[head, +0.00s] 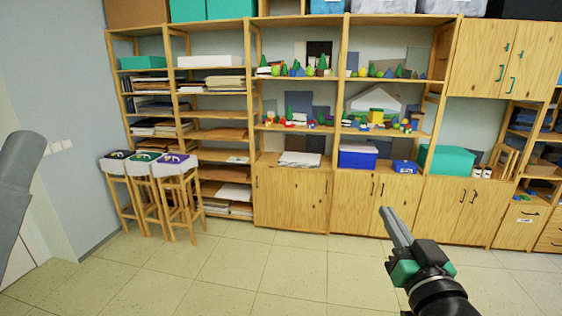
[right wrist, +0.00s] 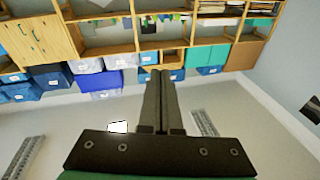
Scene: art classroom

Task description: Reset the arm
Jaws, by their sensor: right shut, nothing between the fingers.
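My right gripper (head: 396,226) is at the lower right of the head view, with its grey fingers together and pointing up and left. In the right wrist view the same gripper (right wrist: 160,100) has its two dark fingers side by side with nothing between them. It is apart from everything, in the open space in front of the shelving. A grey part of my left arm (head: 18,185) shows at the left edge of the head view. My left gripper is out of the picture.
A wooden shelf unit (head: 292,190) with cupboards lines the back wall. Several stools (head: 176,175) stand at its left. A blue box (head: 357,156) and a teal box (head: 447,160) sit on the counter. The tiled floor (head: 265,270) in front is clear.

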